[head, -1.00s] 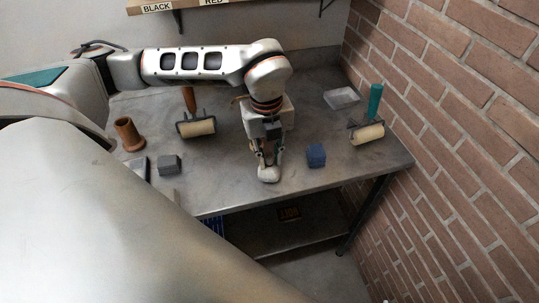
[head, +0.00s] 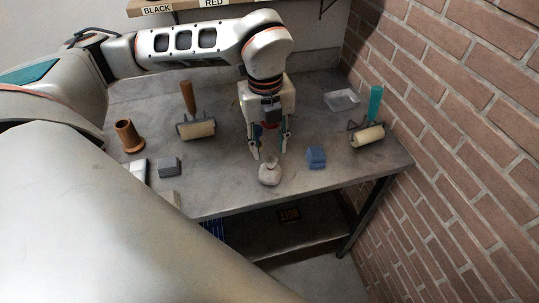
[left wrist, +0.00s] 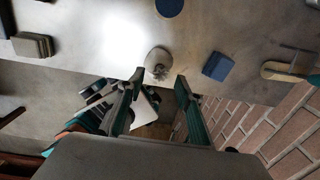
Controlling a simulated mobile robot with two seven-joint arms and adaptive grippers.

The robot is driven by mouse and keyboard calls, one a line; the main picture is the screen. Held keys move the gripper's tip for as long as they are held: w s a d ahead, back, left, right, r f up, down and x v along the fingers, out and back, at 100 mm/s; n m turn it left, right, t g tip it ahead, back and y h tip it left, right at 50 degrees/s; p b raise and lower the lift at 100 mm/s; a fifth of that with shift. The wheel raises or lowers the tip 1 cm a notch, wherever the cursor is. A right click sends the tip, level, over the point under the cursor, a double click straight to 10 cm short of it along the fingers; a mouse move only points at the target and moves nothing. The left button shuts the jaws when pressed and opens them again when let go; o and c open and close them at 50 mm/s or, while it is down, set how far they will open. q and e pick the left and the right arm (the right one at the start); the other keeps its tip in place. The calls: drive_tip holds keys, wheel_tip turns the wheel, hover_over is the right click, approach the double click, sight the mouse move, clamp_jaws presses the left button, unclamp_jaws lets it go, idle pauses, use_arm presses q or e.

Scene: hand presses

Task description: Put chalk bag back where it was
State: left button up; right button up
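The chalk bag (head: 269,173) is a small pale pouch with a narrow gathered neck. It stands on the grey metal table near the front edge. It also shows in the left wrist view (left wrist: 158,62), beyond the fingertips. My left gripper (head: 269,156) is open, its two fingers spread just behind the bag, with nothing between them. In the left wrist view the open fingers (left wrist: 158,80) point toward the bag. My right gripper is not in view.
A blue block (head: 316,157) stands right of the bag, a grey block (head: 169,166) to the left. A brick wall (head: 450,120) bounds the right side.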

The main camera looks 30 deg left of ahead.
use_arm(q)
wheel_tip(320, 180, up, 7)
drive_tip(key=shift+s, duration=0.15)
drive_tip(key=shift+s+f, duration=0.1)
idle(0.6)
